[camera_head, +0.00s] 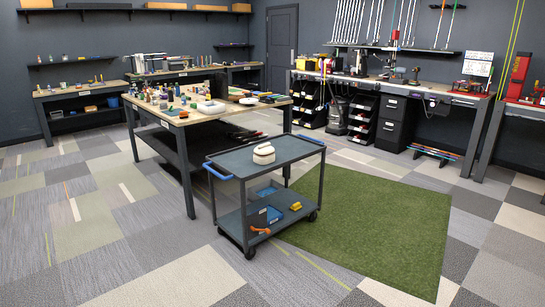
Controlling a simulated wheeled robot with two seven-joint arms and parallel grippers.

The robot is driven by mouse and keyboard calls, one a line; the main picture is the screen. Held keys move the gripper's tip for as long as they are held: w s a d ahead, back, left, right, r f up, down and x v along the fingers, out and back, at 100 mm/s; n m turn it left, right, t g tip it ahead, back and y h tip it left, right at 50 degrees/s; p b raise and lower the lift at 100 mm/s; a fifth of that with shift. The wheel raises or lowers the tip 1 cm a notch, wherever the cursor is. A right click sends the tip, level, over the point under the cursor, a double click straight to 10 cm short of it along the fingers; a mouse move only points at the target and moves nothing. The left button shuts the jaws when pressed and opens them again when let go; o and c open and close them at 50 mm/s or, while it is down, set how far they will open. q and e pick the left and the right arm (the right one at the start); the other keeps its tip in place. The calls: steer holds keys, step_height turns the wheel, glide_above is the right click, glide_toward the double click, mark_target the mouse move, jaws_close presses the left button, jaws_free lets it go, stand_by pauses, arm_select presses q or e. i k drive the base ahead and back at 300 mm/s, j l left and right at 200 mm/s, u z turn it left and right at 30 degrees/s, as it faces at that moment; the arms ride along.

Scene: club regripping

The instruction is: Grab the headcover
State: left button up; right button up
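A small cream-white rounded object with a dark band (263,149) sits on the top shelf of a grey two-tier cart (236,165), near the middle of that shelf. It looks like the headcover, but it is too small to be sure. Nothing touches it from above. Neither of my grippers shows in the head view.
The cart has blue handles and wheels; its lower shelf holds blue bins (256,217), a yellow item (296,206) and an orange item (260,230). A cluttered workbench (188,114) stands behind. A green mat (390,225) lies right. The tiled floor in front is clear.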

mark_target(264, 154)
steer(key=i+l+z, duration=0.15)
steer(key=i+l, duration=0.15)
steer(key=i, duration=1.5)
steer(key=i+l+z, duration=0.1)
steer(key=i, duration=1.7)
